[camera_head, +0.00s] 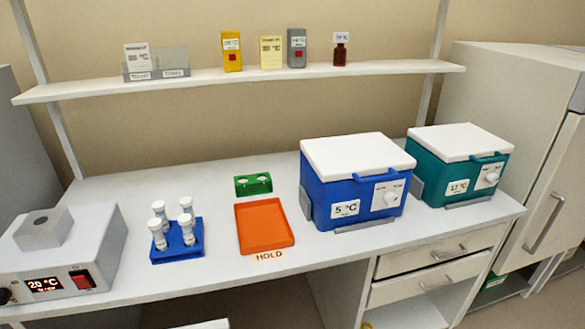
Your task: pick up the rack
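A blue rack (165,252) stands upright on the bench, left of the middle. It holds several white-capped vials (187,205). A small green block (253,184) with two pale round spots on top sits farther back, behind an orange tray (265,250). My gripper is not in view, and nothing is seen touching the rack.
A grey device (60,262) showing 20 °C stands left of the rack. A blue cooler box (345,205) and a teal one (455,190) stand at the right. A shelf (250,76) with small containers crosses above the bench. Bare bench lies around the rack.

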